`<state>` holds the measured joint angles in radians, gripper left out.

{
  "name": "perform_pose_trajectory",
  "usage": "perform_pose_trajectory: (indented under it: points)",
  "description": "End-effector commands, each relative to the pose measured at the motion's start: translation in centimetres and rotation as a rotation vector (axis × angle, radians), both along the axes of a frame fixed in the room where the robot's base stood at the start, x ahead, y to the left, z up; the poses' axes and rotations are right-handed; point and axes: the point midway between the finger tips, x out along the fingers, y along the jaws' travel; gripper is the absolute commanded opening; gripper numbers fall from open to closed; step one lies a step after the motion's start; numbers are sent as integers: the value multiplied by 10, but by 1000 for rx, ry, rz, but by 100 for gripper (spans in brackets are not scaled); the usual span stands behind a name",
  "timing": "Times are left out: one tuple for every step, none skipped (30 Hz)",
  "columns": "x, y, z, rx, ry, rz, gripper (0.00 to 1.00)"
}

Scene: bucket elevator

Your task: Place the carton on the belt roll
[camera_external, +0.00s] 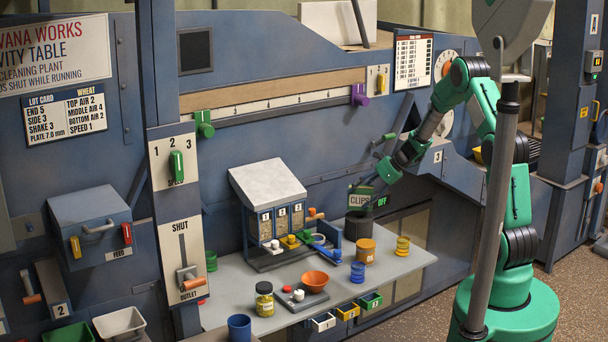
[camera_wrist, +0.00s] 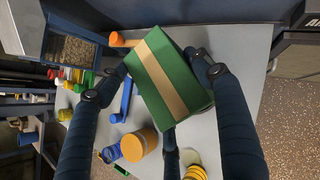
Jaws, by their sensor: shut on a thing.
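The carton (camera_external: 360,200) is a green box marked CLIPS. In the wrist view the carton (camera_wrist: 190,95) has a tan stripe and sits tilted in the picture between my fingers. My gripper (camera_external: 371,185) is shut on it from above; the gripper also shows in the wrist view (camera_wrist: 158,75). A dark cylinder, which looks like the belt roll (camera_external: 358,227), stands upright on the grey table directly below the carton in the external view. I cannot tell whether carton and roll touch. The roll is hidden in the wrist view.
An orange-brown tub (camera_external: 365,252), a yellow spool (camera_external: 403,246) and a blue spool (camera_external: 357,272) stand near on the table (camera_external: 232,282). A sample rack (camera_external: 270,190) with an orange-ended handle and blue parts is close on the left. Small drawers (camera_external: 347,311) line the front edge.

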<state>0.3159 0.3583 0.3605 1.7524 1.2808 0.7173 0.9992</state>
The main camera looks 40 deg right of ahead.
Motion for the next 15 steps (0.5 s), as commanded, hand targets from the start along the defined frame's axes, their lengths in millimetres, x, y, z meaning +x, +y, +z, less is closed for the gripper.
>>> perform_pose_trajectory:
  points:
    - [1,0,1,1,-1,0,31]
    - [1,0,1,1,-1,0,31]
    - [1,0,1,1,-1,0,31]
    - [1,0,1,1,-1,0,31]
    - [1,0,1,1,-1,0,31]
    - [1,0,1,1,-1,0,31]
    - [1,0,1,1,-1,0,31]
    - [1,0,1,1,-1,0,31]
    - [1,0,0,0,0,0,31]
    - [1,0,-1,0,0,0,31]
    - [0,0,-3,0,0,0,31]
    - [0,0,-6,0,0,0,31]
    - [0,0,-8,0,1,1,31]
    - [0,0,-12,1,1,0,31]
    - [0,0,-17,2,1,-1,31]
